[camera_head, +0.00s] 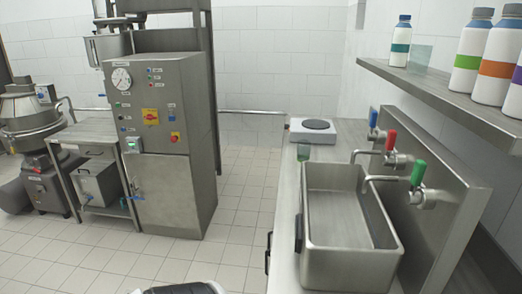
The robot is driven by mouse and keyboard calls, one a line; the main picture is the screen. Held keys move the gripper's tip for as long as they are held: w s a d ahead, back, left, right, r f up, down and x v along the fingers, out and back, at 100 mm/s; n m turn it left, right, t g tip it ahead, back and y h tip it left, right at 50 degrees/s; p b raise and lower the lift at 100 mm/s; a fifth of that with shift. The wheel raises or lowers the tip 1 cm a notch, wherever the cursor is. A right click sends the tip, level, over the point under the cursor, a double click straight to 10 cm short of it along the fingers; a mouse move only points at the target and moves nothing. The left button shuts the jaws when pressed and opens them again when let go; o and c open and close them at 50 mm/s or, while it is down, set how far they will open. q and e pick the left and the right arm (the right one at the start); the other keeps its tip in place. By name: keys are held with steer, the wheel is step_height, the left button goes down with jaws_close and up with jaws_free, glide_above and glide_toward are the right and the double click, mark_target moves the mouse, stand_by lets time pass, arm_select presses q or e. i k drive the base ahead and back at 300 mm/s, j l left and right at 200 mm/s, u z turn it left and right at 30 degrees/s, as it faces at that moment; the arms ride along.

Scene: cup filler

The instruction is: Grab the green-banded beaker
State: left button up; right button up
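Another pale greenish see-through vessel (421,56) stands on the wall shelf, just right of the teal-banded bottle. Both are too small to make out a band clearly, so I cannot tell which one is green-banded. Neither of my grippers shows in the head view. Only a dark and white part of my own body shows at the bottom edge.
The counter (287,185) holds a steel sink (350,268) and a white scale (314,131). Blue, red and green taps (418,173) overhang the sink. The shelf (420,90) carries a teal-banded bottle (400,48) and larger bottles. A control cabinet (165,140) stands left; tiled floor (240,200) between is clear.

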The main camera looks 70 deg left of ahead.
mark_target(303, 145)
steer(key=u, duration=1.8)
steer(key=i+j+u, duration=0.45)
steer(key=j, duration=0.2)
steer(key=i+j+u, duration=0.45)
steer(key=i+j, duration=0.25)
steer(key=i, duration=0.2)
steer(key=i+j+z, duration=0.15)
steer(key=i, duration=0.3)
steer(key=j, duration=0.1)
